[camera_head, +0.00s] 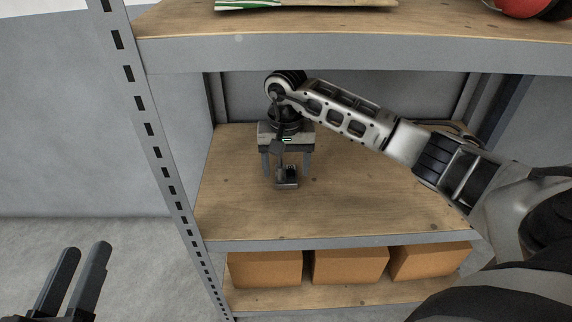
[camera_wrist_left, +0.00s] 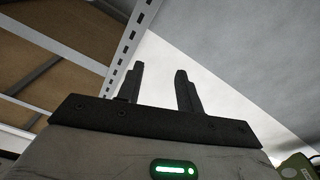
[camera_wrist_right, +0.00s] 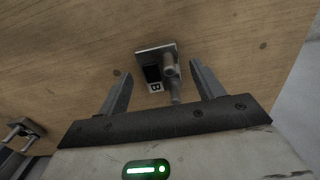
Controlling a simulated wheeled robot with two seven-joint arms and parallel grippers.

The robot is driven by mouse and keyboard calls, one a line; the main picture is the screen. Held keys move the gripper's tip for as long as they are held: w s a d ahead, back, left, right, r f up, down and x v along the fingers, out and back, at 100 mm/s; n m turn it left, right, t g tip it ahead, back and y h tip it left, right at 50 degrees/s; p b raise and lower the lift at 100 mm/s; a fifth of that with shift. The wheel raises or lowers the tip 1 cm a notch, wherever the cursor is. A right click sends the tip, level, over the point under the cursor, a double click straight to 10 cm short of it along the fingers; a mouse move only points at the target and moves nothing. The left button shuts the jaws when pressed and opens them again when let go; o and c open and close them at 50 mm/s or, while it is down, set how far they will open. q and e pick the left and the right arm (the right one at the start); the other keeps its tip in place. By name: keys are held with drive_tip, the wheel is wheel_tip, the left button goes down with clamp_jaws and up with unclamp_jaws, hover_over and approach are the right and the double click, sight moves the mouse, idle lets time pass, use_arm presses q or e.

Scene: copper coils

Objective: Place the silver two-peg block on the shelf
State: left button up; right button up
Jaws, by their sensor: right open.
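The silver two-peg block (camera_wrist_right: 170,50) rests on the wooden middle shelf (camera_head: 370,205), with its pegs pointing toward the right wrist camera and a black patch and a letter B label on it. It also shows in the head view (camera_head: 288,183) below my right gripper. My right gripper (camera_head: 287,172) points down over the shelf, open, with its fingers on either side of the block in the picture; contact is not visible. My left gripper (camera_head: 82,248) is open and empty, off the shelf at lower left; its fingers show in the left wrist view (camera_wrist_left: 160,75).
A second metal piece with pegs (camera_wrist_right: 20,130) is at the left edge of the right wrist view. Cardboard boxes (camera_head: 350,266) fill the lower shelf. The upper shelf (camera_head: 350,52) and the slotted upright (camera_head: 152,130) border the space. The middle shelf's right part is bare.

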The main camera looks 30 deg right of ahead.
sight(286, 172)
wheel_tip(286, 172, up, 3)
drive_tip(key=shift+r+p, duration=0.15)
drive_tip(key=shift+p, duration=0.45)
use_arm(q)
drive_tip(key=shift+s+f+n+g+y+p, duration=0.25)
drive_tip(key=shift+s+f+g, duration=0.1)
drive_tip(key=shift+f, duration=0.2)
drive_tip(key=shift+s+f+n+g+y+p, duration=0.2)
drive_tip(key=shift+f+g+p, duration=0.15)
drive_tip(key=shift+f, duration=0.2)
drive_tip(key=shift+s+f+n+g+y+p, duration=0.2)
drive_tip(key=shift+s+f+g+y, duration=0.15)
drive_tip(key=shift+f, duration=0.2)
use_arm(e)
drive_tip(key=shift+r, duration=2.5)
use_arm(q)
drive_tip(key=shift+w, duration=0.1)
